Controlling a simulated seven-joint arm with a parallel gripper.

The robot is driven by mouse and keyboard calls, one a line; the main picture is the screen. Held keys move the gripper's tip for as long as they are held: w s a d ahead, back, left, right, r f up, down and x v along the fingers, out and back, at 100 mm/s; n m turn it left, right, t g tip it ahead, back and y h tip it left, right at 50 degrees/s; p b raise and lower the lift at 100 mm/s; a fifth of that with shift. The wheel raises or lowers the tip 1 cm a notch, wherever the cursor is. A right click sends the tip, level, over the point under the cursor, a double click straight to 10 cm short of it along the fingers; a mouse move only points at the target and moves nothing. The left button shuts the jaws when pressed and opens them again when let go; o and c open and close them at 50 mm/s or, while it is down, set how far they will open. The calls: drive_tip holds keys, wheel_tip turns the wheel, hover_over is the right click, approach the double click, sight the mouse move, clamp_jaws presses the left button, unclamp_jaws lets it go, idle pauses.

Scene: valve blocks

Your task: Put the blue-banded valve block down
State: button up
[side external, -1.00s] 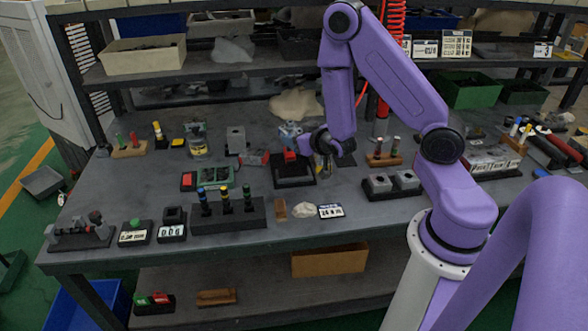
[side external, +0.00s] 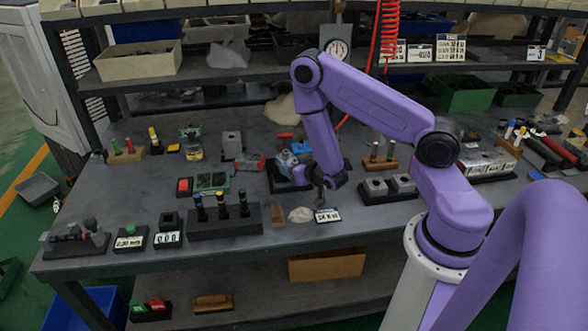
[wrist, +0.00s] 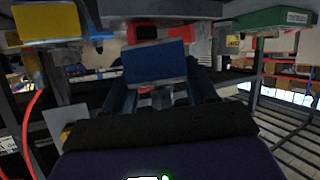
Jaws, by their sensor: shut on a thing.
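My gripper (wrist: 158,88) is shut on the blue-banded valve block (wrist: 155,64). The wrist view shows the block's broad blue face between the two dark fingers, slightly tilted in the picture. In the side view my gripper (side external: 319,188) is low over the bench, just in front of a black stand (side external: 280,184). A blue-and-grey piece (side external: 300,147) shows behind it at the stand. I cannot tell whether that piece is the held block. The fingertips are too small in the side view to tell contact with the bench.
A white number plate (side external: 328,215) lies close below my gripper, with a pale lump (side external: 300,214) beside it. A black rack (side external: 225,221) of banded posts stands to the left. The front left bench has some bare room.

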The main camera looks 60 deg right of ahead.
drive_tip(key=shift+f, duration=0.6)
drive_tip(key=shift+f, duration=0.15)
drive_tip(key=o, duration=1.5)
drive_tip(key=shift+o, duration=0.2)
drive_tip(key=shift+v, duration=3.7)
